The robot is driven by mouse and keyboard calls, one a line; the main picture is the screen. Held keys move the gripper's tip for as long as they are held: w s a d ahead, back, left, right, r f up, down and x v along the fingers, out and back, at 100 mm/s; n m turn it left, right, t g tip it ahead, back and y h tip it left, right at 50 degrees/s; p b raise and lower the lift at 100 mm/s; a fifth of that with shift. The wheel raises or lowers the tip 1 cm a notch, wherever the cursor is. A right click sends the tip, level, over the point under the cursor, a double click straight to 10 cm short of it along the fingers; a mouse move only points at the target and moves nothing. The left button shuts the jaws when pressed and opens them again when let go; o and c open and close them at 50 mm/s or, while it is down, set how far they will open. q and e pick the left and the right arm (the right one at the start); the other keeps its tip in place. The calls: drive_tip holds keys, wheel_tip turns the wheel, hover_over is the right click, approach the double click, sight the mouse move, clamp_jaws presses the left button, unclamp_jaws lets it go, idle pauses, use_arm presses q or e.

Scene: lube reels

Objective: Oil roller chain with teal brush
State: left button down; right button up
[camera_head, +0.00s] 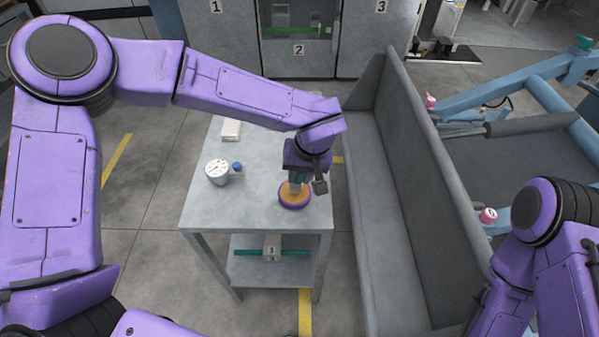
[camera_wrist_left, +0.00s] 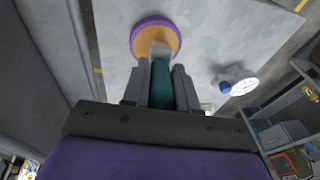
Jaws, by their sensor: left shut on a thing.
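My left gripper (camera_head: 297,180) is shut on the teal brush (camera_head: 297,175), above the right side of the grey table. In the left wrist view, the brush's teal handle (camera_wrist_left: 162,85) sits between the two fingers, with its pale head pointing away from the gripper. The head meets or overlaps a round dish (camera_head: 295,206) with a purple rim and orange inside; the dish also shows in the left wrist view (camera_wrist_left: 137,28). I cannot tell whether the bristles touch the orange surface. I cannot make out a roller chain. My right gripper is out of view; only its arm shows at lower right.
The grey table (camera_head: 260,206) also bears a white dial gauge (camera_head: 217,172) with a blue knob and a small white box (camera_head: 231,130). A lower shelf (camera_head: 270,276) holds a teal rod and a pale block. A grey bench (camera_head: 386,210) and a blue frame (camera_head: 520,85) stand to the right.

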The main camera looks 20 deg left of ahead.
use_arm(q)
drive_tip(key=shift+f, duration=0.45)
idle(0.4)
drive_tip(key=shift+s+f+p, duration=0.15)
drive_tip(key=shift+p, duration=0.55)
idle(1.9)
drive_tip(key=p+v, duration=0.2)
drive_tip(key=p, duration=0.1)
drive_tip(key=a+p+v, duration=0.1)
drive_tip(key=p+v, duration=0.1)
drive_tip(key=p, duration=0.1)
drive_tip(key=w+p+v, duration=0.1)
drive_tip(key=p+v, duration=0.2)
drive_tip(key=p, duration=0.1)
drive_tip(key=shift+a+r, duration=0.25)
idle(0.6)
